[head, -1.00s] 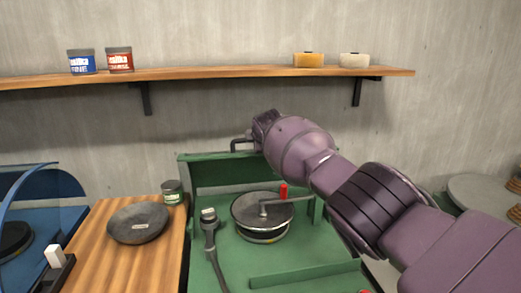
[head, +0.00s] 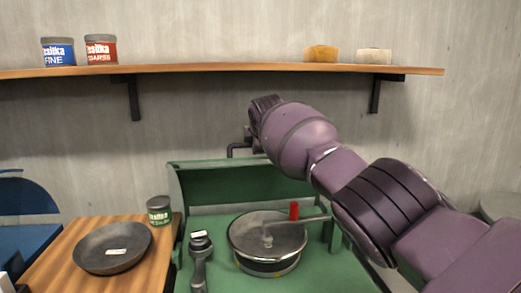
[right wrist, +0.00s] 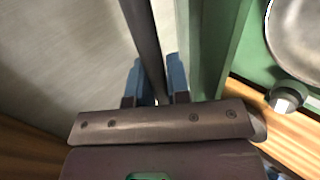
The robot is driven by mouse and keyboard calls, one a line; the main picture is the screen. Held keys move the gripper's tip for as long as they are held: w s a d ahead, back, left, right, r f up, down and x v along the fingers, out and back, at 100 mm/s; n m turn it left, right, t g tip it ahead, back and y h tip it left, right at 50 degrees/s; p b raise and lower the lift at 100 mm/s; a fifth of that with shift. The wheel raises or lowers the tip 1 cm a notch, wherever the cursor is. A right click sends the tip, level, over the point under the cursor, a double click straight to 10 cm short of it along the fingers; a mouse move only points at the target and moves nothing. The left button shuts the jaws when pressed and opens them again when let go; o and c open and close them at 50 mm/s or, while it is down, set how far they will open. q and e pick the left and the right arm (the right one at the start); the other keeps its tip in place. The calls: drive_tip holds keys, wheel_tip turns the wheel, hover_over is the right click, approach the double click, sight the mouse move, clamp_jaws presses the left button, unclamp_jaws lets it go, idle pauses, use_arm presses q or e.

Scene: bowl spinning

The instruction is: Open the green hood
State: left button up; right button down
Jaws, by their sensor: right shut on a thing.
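The green hood (head: 235,184) stands raised at the back of the green machine, its panel leaning up behind a round metal plate (head: 262,232) with a crank. A dark bar handle (head: 237,150) sticks out near the hood's top edge. My right gripper (right wrist: 154,88) reaches over the hood, and its blue fingers are shut on the dark bar (right wrist: 145,45) in the right wrist view. In the head view my right arm hides the hood's right part and the fingertips. My left gripper is not in view.
A wooden counter (head: 75,277) on the left holds a dark bowl (head: 112,247) and a green-labelled can (head: 159,210). A blue machine (head: 28,205) stands at far left. A wooden shelf (head: 220,70) with jars runs along the wall above. A red knob (head: 294,211) stands by the plate.

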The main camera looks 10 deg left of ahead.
drive_tip(key=shift+w, duration=0.35)
idle(0.3)
drive_tip(key=c, duration=1.1)
unclamp_jaws()
drive_tip(key=shift+s, duration=0.1)
drive_tip(key=shift+f, duration=0.1)
